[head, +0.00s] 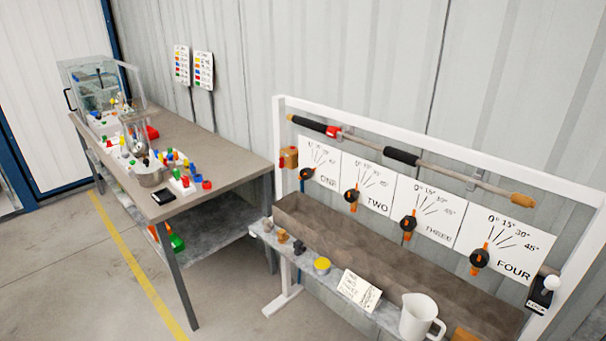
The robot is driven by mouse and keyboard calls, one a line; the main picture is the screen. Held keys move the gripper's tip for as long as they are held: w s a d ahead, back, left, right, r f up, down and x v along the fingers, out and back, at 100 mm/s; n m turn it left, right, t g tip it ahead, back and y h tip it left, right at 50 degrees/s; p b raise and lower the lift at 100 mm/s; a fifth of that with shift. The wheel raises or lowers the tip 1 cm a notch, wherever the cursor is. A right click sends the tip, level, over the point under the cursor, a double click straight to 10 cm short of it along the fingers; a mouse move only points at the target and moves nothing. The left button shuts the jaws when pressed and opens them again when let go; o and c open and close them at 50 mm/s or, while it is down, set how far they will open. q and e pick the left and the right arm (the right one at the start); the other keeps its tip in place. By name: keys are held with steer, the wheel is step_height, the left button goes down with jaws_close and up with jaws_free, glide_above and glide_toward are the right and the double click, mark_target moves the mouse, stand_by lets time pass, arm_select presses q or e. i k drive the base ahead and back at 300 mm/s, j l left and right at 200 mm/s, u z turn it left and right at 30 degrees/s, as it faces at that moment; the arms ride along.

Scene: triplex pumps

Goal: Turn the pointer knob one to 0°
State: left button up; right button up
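Pointer knob one (306,174) is a black knob with orange on it, at the lower left of the white scale card marked ONE (321,160). It is the leftmost of the knobs on the white-framed stand. The card has lines fanning out with angle labels that are too small to read surely. The exact angle of knob one's pointer is too small to tell. Neither of my grippers shows in the head view.
Knobs two (351,196), three (408,224) and four (480,258) follow to the right. Below is a brown trough (380,255) and a shelf with a white jug (420,316). A cluttered table (225,155) stands left. Floor between is clear.

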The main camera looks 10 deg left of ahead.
mark_target(306, 173)
steer(key=i+j, duration=0.1)
steer(key=j, duration=0.25)
steer(key=i+j, duration=0.15)
steer(key=j, duration=0.2)
steer(key=i+j, duration=0.1)
steer(key=j, duration=0.25)
steer(key=i+j, duration=0.15)
steer(key=j, duration=0.15)
steer(key=i+j, duration=0.1)
steer(key=j, duration=0.25)
steer(key=i+j, duration=0.15)
steer(key=j, duration=0.2)
